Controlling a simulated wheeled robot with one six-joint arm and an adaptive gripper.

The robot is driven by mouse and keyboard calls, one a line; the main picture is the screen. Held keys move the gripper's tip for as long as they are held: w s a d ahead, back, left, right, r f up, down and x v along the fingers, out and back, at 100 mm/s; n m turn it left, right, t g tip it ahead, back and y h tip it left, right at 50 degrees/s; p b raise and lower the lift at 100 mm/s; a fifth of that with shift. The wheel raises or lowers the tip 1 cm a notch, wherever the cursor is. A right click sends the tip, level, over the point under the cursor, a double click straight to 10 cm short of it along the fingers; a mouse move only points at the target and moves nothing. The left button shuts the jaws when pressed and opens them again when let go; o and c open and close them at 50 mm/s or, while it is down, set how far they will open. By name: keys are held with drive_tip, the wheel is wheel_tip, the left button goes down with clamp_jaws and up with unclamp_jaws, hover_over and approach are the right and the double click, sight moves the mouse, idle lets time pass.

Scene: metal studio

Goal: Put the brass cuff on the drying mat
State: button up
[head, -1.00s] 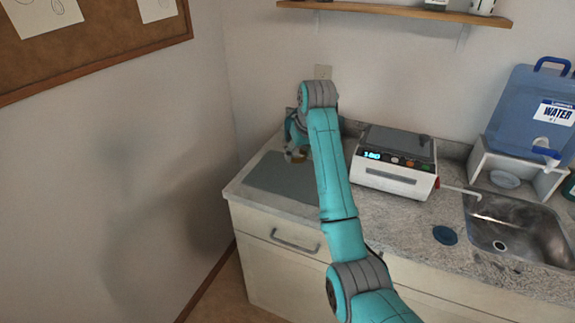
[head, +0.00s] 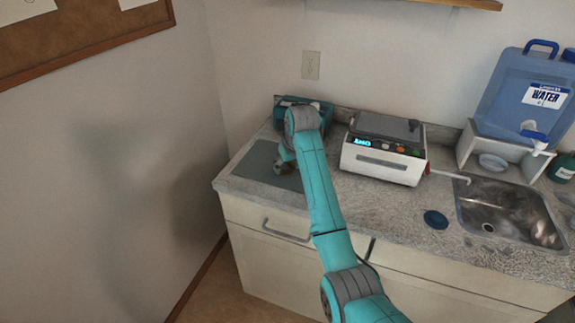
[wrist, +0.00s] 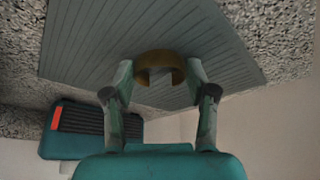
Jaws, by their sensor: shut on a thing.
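The brass cuff (wrist: 160,64) is a curved, open ring held between the fingertips of my gripper (wrist: 160,78) in the wrist view. The grey ribbed drying mat (wrist: 215,45) fills the background behind it. In the head view my gripper (head: 283,167) is over the right part of the drying mat (head: 252,168), at the left end of the counter. The cuff cannot be made out there. I cannot tell whether the cuff touches the mat or is just above it.
A teal box (head: 320,106) stands behind the mat and shows in the wrist view (wrist: 90,125). A white device with a lit display (head: 385,155) stands right of my arm. A dark blue lid (head: 436,219) lies near the sink (head: 505,212). The mat's left part is clear.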

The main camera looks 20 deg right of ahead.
drive_tip(key=o, duration=1)
drive_tip(key=v, duration=1.2)
drive_tip(key=shift+s+d, duration=0.1)
